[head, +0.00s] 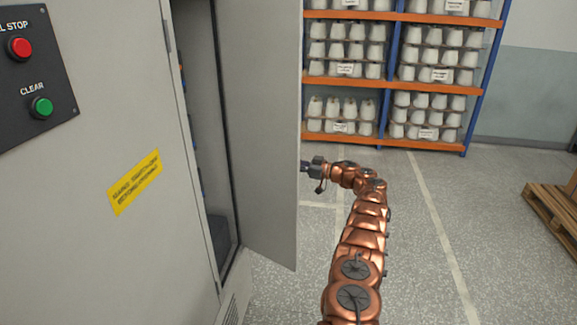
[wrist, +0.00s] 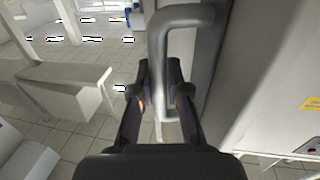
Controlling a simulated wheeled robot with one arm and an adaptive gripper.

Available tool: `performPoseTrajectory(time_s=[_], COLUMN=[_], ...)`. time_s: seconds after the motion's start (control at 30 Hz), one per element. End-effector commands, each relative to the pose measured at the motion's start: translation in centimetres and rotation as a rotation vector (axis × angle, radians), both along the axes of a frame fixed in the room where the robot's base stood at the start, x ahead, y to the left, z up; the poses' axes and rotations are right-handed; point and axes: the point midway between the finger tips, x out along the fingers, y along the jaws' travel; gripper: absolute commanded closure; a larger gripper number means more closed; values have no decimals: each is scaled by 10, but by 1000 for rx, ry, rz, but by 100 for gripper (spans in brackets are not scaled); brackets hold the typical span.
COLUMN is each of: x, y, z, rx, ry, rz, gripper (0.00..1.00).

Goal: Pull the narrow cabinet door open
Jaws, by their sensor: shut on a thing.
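The narrow cabinet door (head: 258,130) stands partly open in the head view, swung outward from the grey cabinet (head: 110,240). A dark gap shows the cabinet's inside (head: 203,120) to the left of the door. My gripper (head: 306,167) is at the door's outer edge, and its fingertips are partly hidden behind the door. In the wrist view my gripper (wrist: 160,85) is shut on the grey bar handle (wrist: 157,50), one finger on each side of the bar. The handle's lower part is partly hidden by the fingers.
A shelf rack (head: 390,82) with white cones stands behind the door. A wooden pallet (head: 555,215) lies at the right. The speckled floor (head: 460,220) between them is clear. A panel with red (head: 20,47) and green (head: 41,107) buttons is on the cabinet at left.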

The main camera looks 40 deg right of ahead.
Motion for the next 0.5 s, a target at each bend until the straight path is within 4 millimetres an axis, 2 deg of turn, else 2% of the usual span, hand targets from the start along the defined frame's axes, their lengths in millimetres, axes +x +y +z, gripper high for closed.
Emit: performPoseTrajectory(time_s=[0.5], x=[-5], y=[-8], z=[3], rx=[-2], ry=[-5], rz=[-8], gripper=[100])
